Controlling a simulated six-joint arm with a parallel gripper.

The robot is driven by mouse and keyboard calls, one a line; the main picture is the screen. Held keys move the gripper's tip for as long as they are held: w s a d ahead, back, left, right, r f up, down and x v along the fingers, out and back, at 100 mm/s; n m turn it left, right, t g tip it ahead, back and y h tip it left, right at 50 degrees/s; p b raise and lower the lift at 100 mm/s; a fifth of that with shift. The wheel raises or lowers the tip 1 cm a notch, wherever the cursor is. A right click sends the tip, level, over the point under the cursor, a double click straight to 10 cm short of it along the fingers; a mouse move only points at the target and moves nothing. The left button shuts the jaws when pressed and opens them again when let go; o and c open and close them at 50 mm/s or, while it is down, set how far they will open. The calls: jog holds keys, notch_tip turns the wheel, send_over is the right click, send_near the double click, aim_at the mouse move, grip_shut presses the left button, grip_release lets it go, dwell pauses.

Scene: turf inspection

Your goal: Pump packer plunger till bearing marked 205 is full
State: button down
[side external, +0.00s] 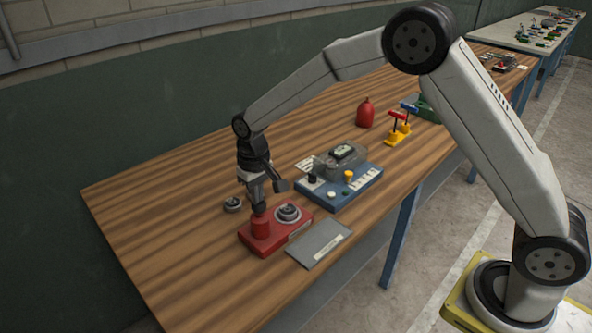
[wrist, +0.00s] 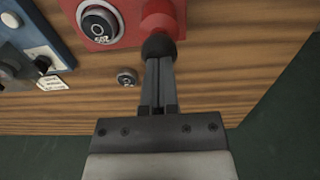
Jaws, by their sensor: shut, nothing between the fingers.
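The red packer (side external: 268,243) sits near the front left of the bench. Its red plunger (side external: 261,227) has a black knob on top, which also shows in the wrist view (wrist: 158,46). A bearing (side external: 288,212) sits on the packer beside the plunger; in the wrist view this bearing (wrist: 99,25) carries a mark that appears to read 205 upside down. Its fill is too small to tell. My gripper (side external: 258,200) is shut and empty, pointing down, with its fingertips (wrist: 159,63) at the black knob. Whether they touch it is unclear.
A small loose bearing (side external: 233,204) lies on the wood behind the packer. A grey labelled plate (side external: 320,243) lies in front. A blue device (side external: 341,190) stands close right. A red bottle (side external: 366,113) and a yellow stand (side external: 396,138) are farther off. The bench's left end is clear.

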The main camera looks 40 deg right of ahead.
jog(key=shift+s+f, duration=0.1)
jog(key=shift+f, duration=0.1)
notch_tip(320, 180, up, 14)
jog(key=shift+r, duration=0.2)
dwell(0.5)
dwell(0.7)
jog(key=shift+r, duration=0.95)
jog(key=shift+f, duration=0.1)
notch_tip(320, 180, down, 14)
jog(key=shift+r, duration=0.1)
dwell(0.4)
